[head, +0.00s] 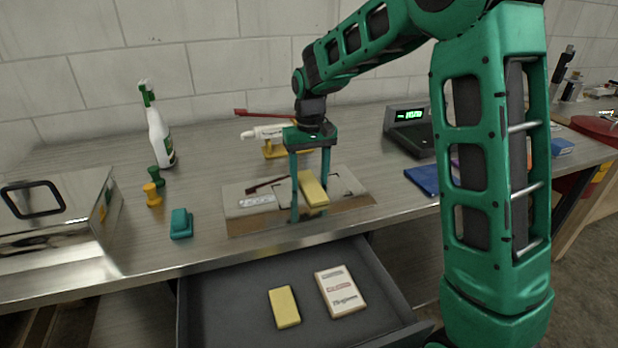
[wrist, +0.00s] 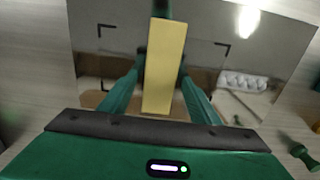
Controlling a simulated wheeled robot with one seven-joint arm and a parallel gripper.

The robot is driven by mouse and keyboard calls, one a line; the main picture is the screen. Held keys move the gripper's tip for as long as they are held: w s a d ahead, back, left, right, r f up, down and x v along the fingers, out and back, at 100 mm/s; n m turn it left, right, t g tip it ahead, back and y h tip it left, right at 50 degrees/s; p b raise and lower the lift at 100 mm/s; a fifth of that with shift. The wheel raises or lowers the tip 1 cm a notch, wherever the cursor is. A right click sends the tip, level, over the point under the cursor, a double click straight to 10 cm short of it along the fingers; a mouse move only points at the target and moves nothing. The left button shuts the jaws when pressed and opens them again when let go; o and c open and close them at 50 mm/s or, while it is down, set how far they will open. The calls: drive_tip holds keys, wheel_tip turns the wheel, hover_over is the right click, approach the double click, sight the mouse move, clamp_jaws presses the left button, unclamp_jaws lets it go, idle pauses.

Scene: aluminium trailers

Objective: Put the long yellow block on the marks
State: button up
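My gripper (head: 311,192) is shut on a long yellow block (head: 314,189), held between its two fingers over a shiny plate (head: 240,222) on the counter. In the wrist view the block (wrist: 165,70) lies lengthwise between the fingertips (wrist: 163,72). Black corner marks show on the plate (wrist: 85,40): one left of the block (wrist: 103,30) and one to its right (wrist: 222,50). The block and fingers hide part of the marked area. I cannot tell how high the block is above the plate.
An open drawer below holds another yellow block (head: 284,307) and a white box (head: 341,291). On the counter are a teal object (head: 181,223), a spray bottle (head: 160,138), a metal box (head: 45,215), a blue item (head: 423,180) and a scale (head: 410,130).

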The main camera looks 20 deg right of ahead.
sight(310, 182)
wheel_tip(310, 182, up, 12)
drive_tip(key=shift+r, duration=0.15)
idle(0.5)
drive_tip(key=s+d+f+m, duration=0.2)
drive_tip(key=s+d, duration=0.6)
drive_tip(key=s, duration=0.5)
drive_tip(key=s+d+f+m, duration=0.2)
drive_tip(key=s+d+m, duration=0.1)
drive_tip(key=s+d, duration=0.8)
drive_tip(key=s+f, duration=0.2)
drive_tip(key=s, duration=0.4)
drive_tip(key=s+a+f+m, duration=0.1)
drive_tip(key=s+f, duration=0.2)
drive_tip(key=s, duration=0.4)
drive_tip(key=shift+s+a, duration=0.15)
drive_tip(key=shift+a, duration=0.1)
drive_tip(key=shift+w+f, duration=0.25)
drive_tip(key=shift+w, duration=0.35)
